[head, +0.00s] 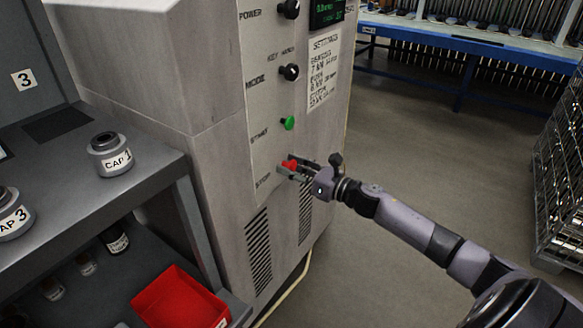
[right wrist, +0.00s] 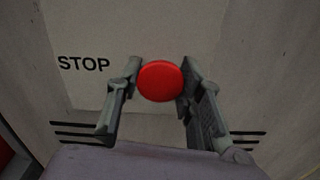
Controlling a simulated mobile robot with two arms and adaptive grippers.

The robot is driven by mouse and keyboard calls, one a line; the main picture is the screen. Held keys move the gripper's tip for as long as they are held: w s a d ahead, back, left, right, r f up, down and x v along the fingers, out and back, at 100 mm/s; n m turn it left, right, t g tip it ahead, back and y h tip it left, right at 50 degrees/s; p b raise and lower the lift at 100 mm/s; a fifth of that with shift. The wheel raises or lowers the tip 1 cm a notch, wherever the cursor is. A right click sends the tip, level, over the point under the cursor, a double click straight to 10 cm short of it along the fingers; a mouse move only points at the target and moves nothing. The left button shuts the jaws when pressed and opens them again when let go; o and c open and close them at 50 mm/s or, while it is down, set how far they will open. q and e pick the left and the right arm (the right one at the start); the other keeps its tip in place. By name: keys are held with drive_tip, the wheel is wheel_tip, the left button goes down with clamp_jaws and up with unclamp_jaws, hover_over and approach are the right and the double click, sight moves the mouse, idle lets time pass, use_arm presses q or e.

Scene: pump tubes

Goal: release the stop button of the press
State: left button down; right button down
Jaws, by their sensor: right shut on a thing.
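The red stop button (head: 291,164) is on the front panel of the grey press (head: 222,165), below the green start button (head: 288,123). In the right wrist view the round red button (right wrist: 160,81) is beside the printed word STOP, between the two fingers. My right gripper (head: 287,167) reaches the panel from the right and is shut on the button, one finger on each side. It also shows in the right wrist view (right wrist: 160,77). My left gripper is in neither view.
A grey bench (head: 85,215) at left holds the cap tubs (head: 110,155), with a red bin (head: 178,298) below. A wire cage (head: 560,175) stands at right and a blue table (head: 470,38) at the back. The floor between is clear.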

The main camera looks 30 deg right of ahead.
drive_tip(key=shift+s+d+f, duration=0.1)
drive_tip(key=shift+s+d, duration=0.05)
drive_tip(key=shift+s, duration=0.1)
drive_tip(key=shift+s+d, duration=0.15)
drive_tip(key=shift+s, duration=0.4)
drive_tip(key=c, duration=1.6)
unclamp_jaws()
drive_tip(key=o, duration=0.3)
drive_tip(key=shift+d, duration=0.1)
drive_tip(key=shift+o, duration=1.2)
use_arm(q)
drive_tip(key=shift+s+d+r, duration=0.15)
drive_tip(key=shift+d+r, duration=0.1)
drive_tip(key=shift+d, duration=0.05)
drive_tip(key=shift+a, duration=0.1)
use_arm(e)
drive_tip(key=shift+s, duration=0.1)
